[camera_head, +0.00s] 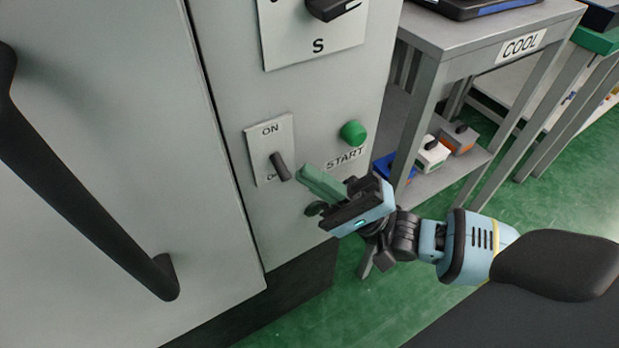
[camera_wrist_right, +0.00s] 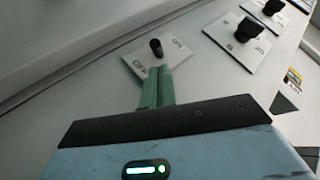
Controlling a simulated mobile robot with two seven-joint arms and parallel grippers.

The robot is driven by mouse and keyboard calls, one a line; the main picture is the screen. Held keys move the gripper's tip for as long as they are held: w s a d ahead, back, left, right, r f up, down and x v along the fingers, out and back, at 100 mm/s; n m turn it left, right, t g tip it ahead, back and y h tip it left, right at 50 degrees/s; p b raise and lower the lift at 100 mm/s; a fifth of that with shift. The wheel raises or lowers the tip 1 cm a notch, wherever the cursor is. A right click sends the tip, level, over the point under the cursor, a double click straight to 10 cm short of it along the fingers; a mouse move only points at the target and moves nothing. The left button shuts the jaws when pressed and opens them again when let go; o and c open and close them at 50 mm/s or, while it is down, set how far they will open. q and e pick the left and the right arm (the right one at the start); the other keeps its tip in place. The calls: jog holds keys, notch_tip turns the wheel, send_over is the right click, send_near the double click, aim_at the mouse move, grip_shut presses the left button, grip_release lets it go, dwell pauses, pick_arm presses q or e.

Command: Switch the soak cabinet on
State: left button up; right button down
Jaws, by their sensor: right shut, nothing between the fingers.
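The soak cabinet's front panel (camera_head: 230,110) carries a white switch plate (camera_head: 257,150) marked ON at the top. The lower label is partly hidden behind the dark lever (camera_head: 280,167), which points down toward it. My right gripper (camera_head: 304,172) has green fingers shut together with nothing between them. Its fingertips are just right of the lever, with a small gap showing in the head view. In the right wrist view the shut fingers (camera_wrist_right: 155,72) point at the lever (camera_wrist_right: 156,47) on its plate (camera_wrist_right: 180,52); contact cannot be told. My left gripper is not in view.
A green START button (camera_head: 353,133) is right of the switch plate. A dark knob (camera_head: 330,8) on an S plate sits above. A black door handle (camera_head: 90,190) is at left. A grey COOL table (camera_head: 480,45) stands at right. Green floor is open below.

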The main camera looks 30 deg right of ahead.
aim_at(277, 159)
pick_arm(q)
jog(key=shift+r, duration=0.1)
pick_arm(e)
jog(key=shift+s+a+r, duration=0.2)
jog(key=shift+a+r, duration=0.25)
jog(key=shift+a, duration=0.25)
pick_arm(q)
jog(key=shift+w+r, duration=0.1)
